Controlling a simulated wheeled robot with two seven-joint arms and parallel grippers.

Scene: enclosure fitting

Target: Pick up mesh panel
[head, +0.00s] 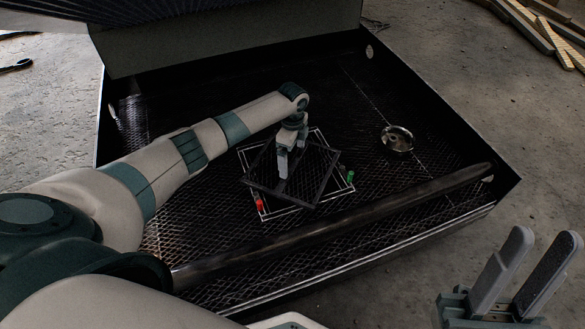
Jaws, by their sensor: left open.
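The mesh panel (318,178) is a dark, roughly square piece inside the black enclosure. It sits turned at an angle to a white square outline (334,203) on the mesh floor. My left gripper (288,165) is open and points down over the panel's middle. Its fingers overlap the panel in the picture; I cannot tell whether they touch it. They hide part of its middle and upper edge. My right gripper (526,274) is open and empty at the lower right, outside the enclosure.
A thick dark bar (340,218) crosses the front of the black enclosure (437,232). A round metal part (397,138) lies right of the panel. A red piece (260,206) and a green piece (350,176) flank the outline. Planks (535,35) lie outside at the upper right.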

